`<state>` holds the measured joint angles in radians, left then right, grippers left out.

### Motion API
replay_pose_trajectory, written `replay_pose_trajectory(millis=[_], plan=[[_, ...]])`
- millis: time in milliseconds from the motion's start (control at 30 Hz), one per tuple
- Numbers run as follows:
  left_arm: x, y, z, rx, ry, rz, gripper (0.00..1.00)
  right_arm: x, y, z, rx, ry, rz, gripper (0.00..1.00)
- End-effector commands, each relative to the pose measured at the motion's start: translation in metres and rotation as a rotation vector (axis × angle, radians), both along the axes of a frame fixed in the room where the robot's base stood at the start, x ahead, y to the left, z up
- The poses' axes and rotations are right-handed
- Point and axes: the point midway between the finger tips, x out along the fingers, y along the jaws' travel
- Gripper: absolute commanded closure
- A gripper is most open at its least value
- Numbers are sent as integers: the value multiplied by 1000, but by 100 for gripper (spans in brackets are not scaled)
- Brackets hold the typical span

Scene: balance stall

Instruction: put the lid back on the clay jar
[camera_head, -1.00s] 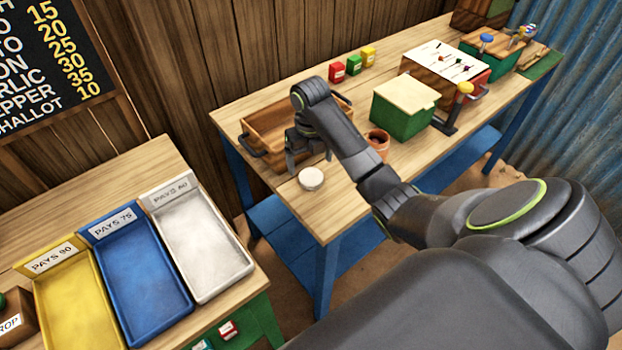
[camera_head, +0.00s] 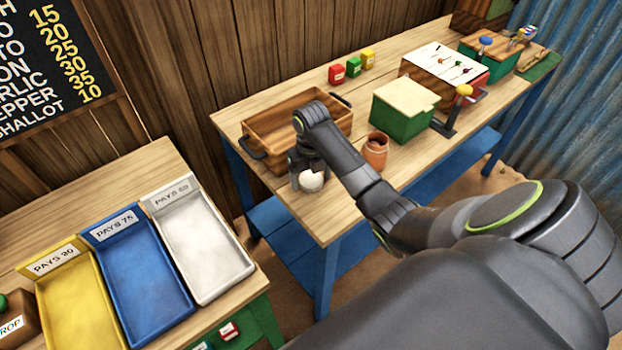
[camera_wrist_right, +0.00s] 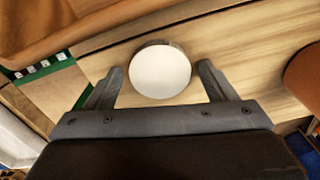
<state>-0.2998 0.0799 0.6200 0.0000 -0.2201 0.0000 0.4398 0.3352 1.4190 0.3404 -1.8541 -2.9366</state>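The lid (camera_head: 312,182) is a round, pale disc near the front left edge of the wooden table. The clay jar (camera_head: 376,152) stands upright and open at the top, to the right of my right forearm. My right gripper (camera_head: 308,180) points down at the lid. In the right wrist view the lid (camera_wrist_right: 160,72) lies between the two fingers of the open gripper (camera_wrist_right: 160,78), with a gap on each side. An orange-brown rounded shape at the right edge there looks like the jar (camera_wrist_right: 305,75). My left gripper is not in view.
A wooden crate (camera_head: 262,128) stands just behind my right gripper. A green box (camera_head: 405,122) with a pale top and a yellow-knobbed lever (camera_head: 464,91) are beyond the jar. Small red, green and yellow boxes (camera_head: 354,67) stand at the back. Coloured trays (camera_head: 141,267) fill the nearer left table.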

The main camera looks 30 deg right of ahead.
Motion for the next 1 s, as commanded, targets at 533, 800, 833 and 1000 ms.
replay_pose_trajectory(millis=[533,800,833,1000], plan=[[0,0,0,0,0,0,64,0,0,1,0,-1,0,64],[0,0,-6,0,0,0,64,2,-1,32,-2,-8,1,64],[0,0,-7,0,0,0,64,2,-1,40,-2,-8,1,64],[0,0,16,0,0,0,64,0,0,75,0,0,-1,64]])
